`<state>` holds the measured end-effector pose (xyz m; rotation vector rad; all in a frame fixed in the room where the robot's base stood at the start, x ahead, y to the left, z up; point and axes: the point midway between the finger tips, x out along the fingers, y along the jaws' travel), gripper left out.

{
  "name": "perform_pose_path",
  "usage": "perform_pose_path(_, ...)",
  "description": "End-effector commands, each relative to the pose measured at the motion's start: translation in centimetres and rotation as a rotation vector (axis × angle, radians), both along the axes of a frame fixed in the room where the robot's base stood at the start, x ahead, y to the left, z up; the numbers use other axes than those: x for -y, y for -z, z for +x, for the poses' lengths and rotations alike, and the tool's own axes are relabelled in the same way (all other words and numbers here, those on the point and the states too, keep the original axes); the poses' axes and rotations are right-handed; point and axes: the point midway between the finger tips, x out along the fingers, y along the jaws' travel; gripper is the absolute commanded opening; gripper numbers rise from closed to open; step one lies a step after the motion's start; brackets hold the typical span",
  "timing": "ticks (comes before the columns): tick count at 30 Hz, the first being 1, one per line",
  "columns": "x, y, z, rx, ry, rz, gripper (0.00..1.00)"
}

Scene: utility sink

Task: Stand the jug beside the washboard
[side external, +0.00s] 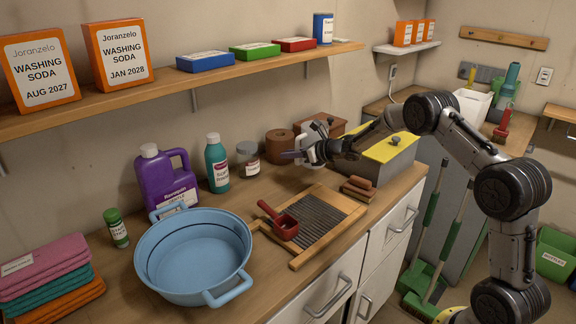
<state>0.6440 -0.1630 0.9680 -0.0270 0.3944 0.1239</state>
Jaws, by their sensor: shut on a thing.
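A pale grey-white jug (319,127) shows at the back of the counter, partly hidden behind my gripper. My gripper (310,154) is shut and appears to hold this jug; the exact contact is hidden. A short purple piece juts out to the left of my gripper, and I cannot tell what it is. The washboard (318,218) lies flat on the counter, in front of my gripper, with a wooden frame and a dark ribbed panel. A red scoop (283,224) rests on its left part. A larger purple jug-shaped bottle (168,184) stands upright at the back left.
A blue basin (195,257) stands left of the washboard. A teal bottle (217,165), a lidded jar (248,160) and a brown roll (279,146) line the wall. A yellow-topped box (388,148) and brown blocks (358,189) stand to the right. A shelf (180,86) runs above.

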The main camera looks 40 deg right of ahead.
Motion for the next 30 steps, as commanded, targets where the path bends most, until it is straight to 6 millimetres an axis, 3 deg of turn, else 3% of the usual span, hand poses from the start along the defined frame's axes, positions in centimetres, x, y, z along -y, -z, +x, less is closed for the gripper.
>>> perform_pose_path(8, 0.3, 1.2, 1.1, 0.001, -0.001, 0.0, 0.0)
perform_pose_path(15, 0.3, 4.3, 1.3, 0.001, -0.001, 0.001, 0.0)
perform_pose_path(27, 0.3, 4.8, 1.3, 0.001, 0.0, -0.001, 0.0)
perform_pose_path(28, 0.3, 4.9, 1.3, 0.0, 0.0, 0.0, 0.19)
perform_pose_path(30, 0.3, 4.9, 1.3, 0.0, 0.0, 0.0, 0.32)
